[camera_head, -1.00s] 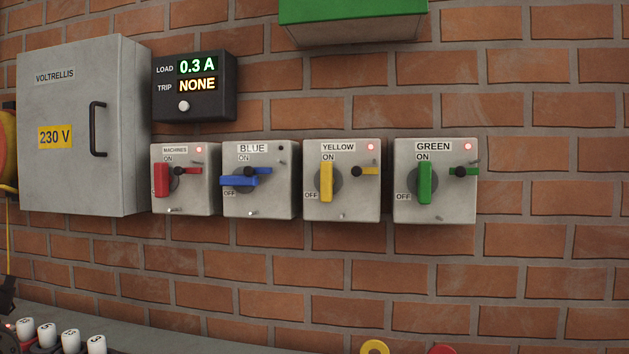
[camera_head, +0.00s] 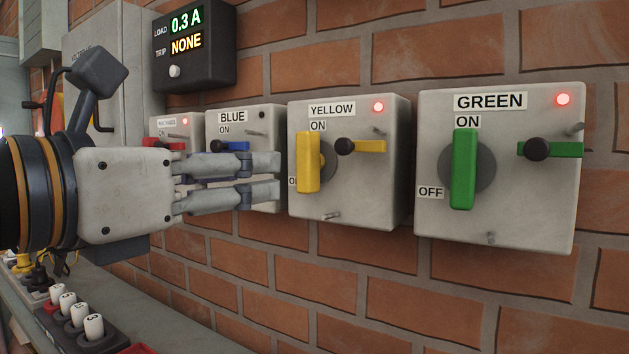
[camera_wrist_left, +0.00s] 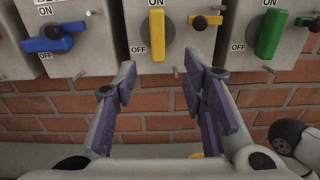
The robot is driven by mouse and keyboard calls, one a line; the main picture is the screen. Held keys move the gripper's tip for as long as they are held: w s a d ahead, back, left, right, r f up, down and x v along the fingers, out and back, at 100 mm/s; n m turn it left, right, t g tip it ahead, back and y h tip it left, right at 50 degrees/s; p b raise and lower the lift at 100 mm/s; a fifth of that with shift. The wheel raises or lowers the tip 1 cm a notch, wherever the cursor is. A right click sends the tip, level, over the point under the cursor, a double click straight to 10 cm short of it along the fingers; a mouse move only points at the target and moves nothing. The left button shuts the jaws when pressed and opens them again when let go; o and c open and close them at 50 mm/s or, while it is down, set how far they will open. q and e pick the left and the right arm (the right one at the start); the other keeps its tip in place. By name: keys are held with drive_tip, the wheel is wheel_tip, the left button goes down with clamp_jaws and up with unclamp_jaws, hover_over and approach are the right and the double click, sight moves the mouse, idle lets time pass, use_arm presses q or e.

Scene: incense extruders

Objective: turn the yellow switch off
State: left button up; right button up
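The yellow switch is a grey box (camera_head: 350,195) labelled YELLOW with a lit red lamp. Its yellow handle (camera_head: 308,162) stands upright, in line with the ON label, with OFF at its lower left. In the left wrist view the yellow handle (camera_wrist_left: 157,35) is upright ahead of the gap between the fingers. A small yellow lever with a black knob (camera_head: 345,146) is to its right. My left gripper (camera_head: 278,175) is in front of the blue box, left of the yellow handle. Its fingers are apart and empty in the left wrist view (camera_wrist_left: 160,75). My right gripper is not seen.
The green switch (camera_head: 464,168) is upright at right, lamp lit. The blue switch box (camera_head: 262,117) is partly hidden by my gripper; its blue handle (camera_wrist_left: 48,42) is sideways. A dark display (camera_head: 219,72) reads 0.3 A, NONE. A bench with white numbered plugs (camera_head: 94,327) is below.

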sight(302, 157)
use_arm(q)
drive_tip(key=shift+n, duration=0.3)
drive_tip(key=x, duration=0.3)
drive_tip(key=r+x, duration=0.1)
drive_tip(key=x, duration=0.3)
drive_tip(key=b+x, duration=0.1)
drive_tip(key=x, duration=0.3)
drive_tip(key=shift+w+r, duration=0.25)
drive_tip(key=shift+r, duration=0.05)
drive_tip(key=shift+c, duration=0.3)
clamp_jaws()
